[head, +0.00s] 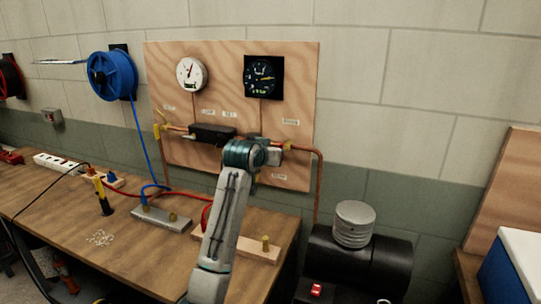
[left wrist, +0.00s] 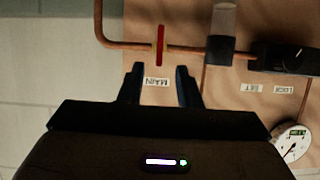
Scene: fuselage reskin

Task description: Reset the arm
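My left arm rises through the middle of the head view, with its wrist in front of the wooden panel (head: 225,65). Its fingers are hard to make out there. In the left wrist view, which is upside down, my left gripper (left wrist: 159,78) is open, with nothing between its fingers. It faces the panel's MAIN label (left wrist: 156,83). A red lever (left wrist: 160,45) stands across the copper pipe (left wrist: 120,42), just beyond the fingertips and apart from them. My right gripper is in neither view.
A white gauge (head: 190,73) and a black dial (head: 264,77) are on the panel. A blue hose reel (head: 111,75) hangs left of it. The wooden bench (head: 60,220) carries a power strip (head: 58,163) and fittings. A black tank (head: 360,262) stands right of the bench.

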